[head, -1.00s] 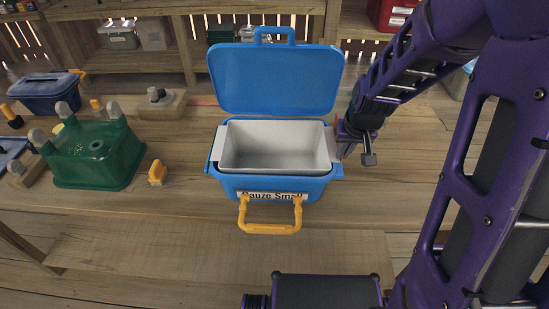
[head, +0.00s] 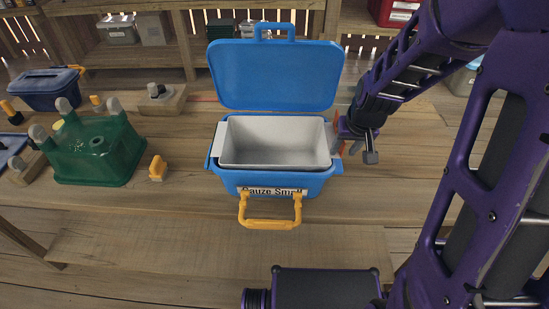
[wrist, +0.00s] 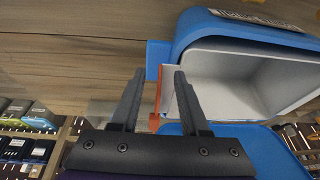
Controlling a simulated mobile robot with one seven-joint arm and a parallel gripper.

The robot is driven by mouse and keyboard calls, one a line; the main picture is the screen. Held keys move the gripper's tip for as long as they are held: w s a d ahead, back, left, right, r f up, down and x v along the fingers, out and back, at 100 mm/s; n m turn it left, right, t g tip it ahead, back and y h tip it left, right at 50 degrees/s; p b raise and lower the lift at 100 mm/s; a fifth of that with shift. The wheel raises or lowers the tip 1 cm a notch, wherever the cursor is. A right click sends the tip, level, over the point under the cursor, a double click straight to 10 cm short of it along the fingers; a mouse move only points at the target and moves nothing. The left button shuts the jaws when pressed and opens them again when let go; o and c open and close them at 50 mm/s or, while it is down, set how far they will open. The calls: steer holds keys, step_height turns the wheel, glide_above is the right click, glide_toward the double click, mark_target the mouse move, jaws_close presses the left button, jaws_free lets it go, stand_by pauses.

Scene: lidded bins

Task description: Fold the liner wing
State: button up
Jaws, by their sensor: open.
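A blue bin (head: 262,182) labelled "Gauze Small" stands on the wooden table with its lid (head: 275,78) open and leaning back. A pale liner (head: 270,160) lines it and looks empty. The left liner wing (head: 218,146) spreads outward over the rim. The right liner wing shows an orange edge (head: 335,122); in the wrist view its pale face and orange edge (wrist: 157,97) stand between my fingers. My gripper (wrist: 158,75) is open, one finger on each side of this wing. In the head view my gripper (head: 343,146) is at the bin's right rim. Finger contact is unclear.
A green bin (head: 95,150) with grey knobs stands left of the blue bin, with a yellow clip-like piece (head: 157,168) between them. A dark blue bin (head: 45,90) is at the far left. The yellow handle (head: 270,222) juts toward the front. Table right of my gripper is clear.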

steer(key=s+r+p, duration=0.1)
steer(key=s+r, duration=0.3)
steer(key=r, duration=0.1)
steer(key=shift+r, duration=0.3)
stand_by(0.5)
stand_by(0.4)
